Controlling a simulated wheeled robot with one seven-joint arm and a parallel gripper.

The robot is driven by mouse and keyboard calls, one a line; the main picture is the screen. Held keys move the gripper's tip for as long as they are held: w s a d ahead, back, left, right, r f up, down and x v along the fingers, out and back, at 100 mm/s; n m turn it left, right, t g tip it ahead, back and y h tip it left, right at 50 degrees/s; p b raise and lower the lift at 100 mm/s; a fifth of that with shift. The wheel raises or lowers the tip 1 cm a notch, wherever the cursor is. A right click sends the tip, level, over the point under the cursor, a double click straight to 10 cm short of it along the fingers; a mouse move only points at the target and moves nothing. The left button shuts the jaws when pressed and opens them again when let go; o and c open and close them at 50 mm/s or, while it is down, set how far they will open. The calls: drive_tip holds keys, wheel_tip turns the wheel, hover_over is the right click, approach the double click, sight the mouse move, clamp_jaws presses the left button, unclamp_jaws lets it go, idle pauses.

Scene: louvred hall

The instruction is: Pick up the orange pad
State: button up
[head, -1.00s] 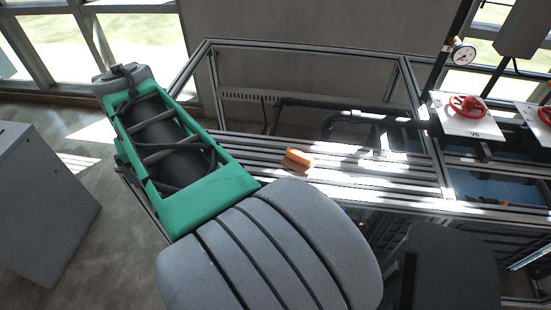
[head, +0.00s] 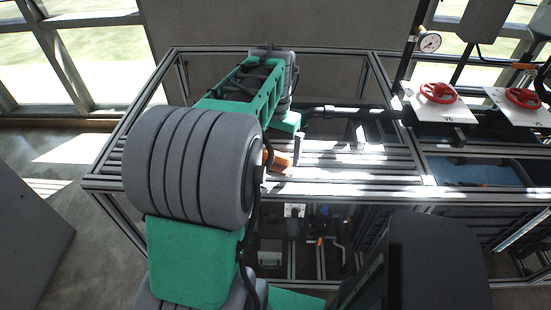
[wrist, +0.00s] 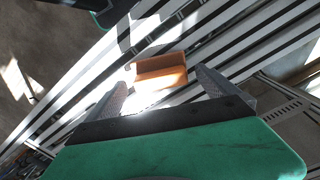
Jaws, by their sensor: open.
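The orange pad (head: 281,160) lies on the slatted metal bench top (head: 340,178), partly hidden behind my arm in the head view. In the wrist view the orange pad (wrist: 162,71) lies across the slats, just beyond the fingertips and between their lines. My gripper (wrist: 160,80) is open and empty, one finger on each side of the pad's width. In the head view my gripper (head: 297,146) is above and close beside the pad. I cannot tell the exact height left between them.
Dark pipes (head: 340,112) run behind the pad at the back of the bench. Red valve wheels (head: 438,93) on white plates and a gauge (head: 428,42) stand to the right. A frame rail edges the bench. Slats right of the pad are clear.

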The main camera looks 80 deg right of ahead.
drive_tip(key=shift+f, duration=0.65)
drive_tip(key=shift+c, duration=0.2)
drive_tip(key=c, duration=1.6)
